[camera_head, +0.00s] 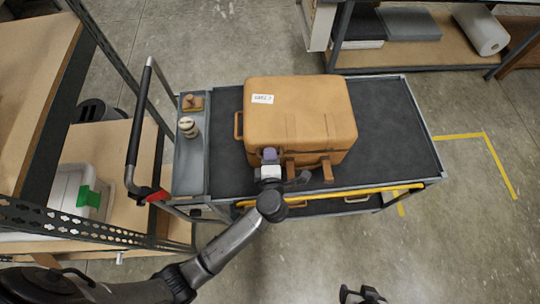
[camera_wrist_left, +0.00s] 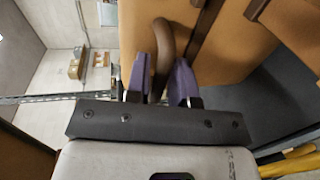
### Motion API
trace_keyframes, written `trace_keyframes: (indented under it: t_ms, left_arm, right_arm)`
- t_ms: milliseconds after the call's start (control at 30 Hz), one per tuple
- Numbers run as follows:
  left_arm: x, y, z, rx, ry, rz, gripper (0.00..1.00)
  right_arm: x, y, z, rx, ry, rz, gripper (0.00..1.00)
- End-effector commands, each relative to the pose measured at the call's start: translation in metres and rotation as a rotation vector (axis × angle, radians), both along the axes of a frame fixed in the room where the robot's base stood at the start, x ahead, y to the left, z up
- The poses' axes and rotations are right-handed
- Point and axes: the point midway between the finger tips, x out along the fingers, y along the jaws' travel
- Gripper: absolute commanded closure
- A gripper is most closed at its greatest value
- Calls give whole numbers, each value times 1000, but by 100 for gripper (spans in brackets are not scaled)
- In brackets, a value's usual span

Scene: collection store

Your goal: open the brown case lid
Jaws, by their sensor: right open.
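The brown case (camera_head: 305,105) lies on the cart with its lid closed. Two straps run down its front, and a handle shows at its left side. My left gripper (camera_head: 270,155) is at the case's front, left of the middle. In the left wrist view, its purple fingers (camera_wrist_left: 168,80) stand close on either side of a curved brown handle (camera_wrist_left: 166,35) and seem to touch it. The case (camera_wrist_left: 235,40) fills the upper right there. My right gripper (camera_head: 360,295) is at the bottom edge of the head view, away from the cart, open and empty.
The cart (camera_head: 400,130) has a dark mat, free to the right of the case, and a yellow front rail (camera_head: 350,192). Small objects (camera_head: 190,126) stand in its left tray. Shelving frames (camera_head: 40,215) stand at left and a shelf (camera_head: 440,55) at back right.

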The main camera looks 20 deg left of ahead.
Motion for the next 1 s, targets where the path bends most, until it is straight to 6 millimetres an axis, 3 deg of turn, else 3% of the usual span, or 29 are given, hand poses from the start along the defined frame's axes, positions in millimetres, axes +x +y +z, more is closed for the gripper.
trace_keyframes:
  t_ms: [233, 667, 867, 1000]
  left_arm:
    - [0, 0, 0, 0, 0, 0, 100]
    - [0, 0, 3, -2, 4, 0, 100]
    - [1, 1, 20, -18, 36, 2, 100]
    - [4, 2, 40, -42, 82, 1, 100]
  right_arm:
    - [0, 2, 0, 5, 0, -4, 29]
    - [0, 2, 3, 7, 0, -4, 29]
    - [0, 1, 27, 5, 2, -3, 29]
    - [0, 0, 57, 0, 1, 0, 29]
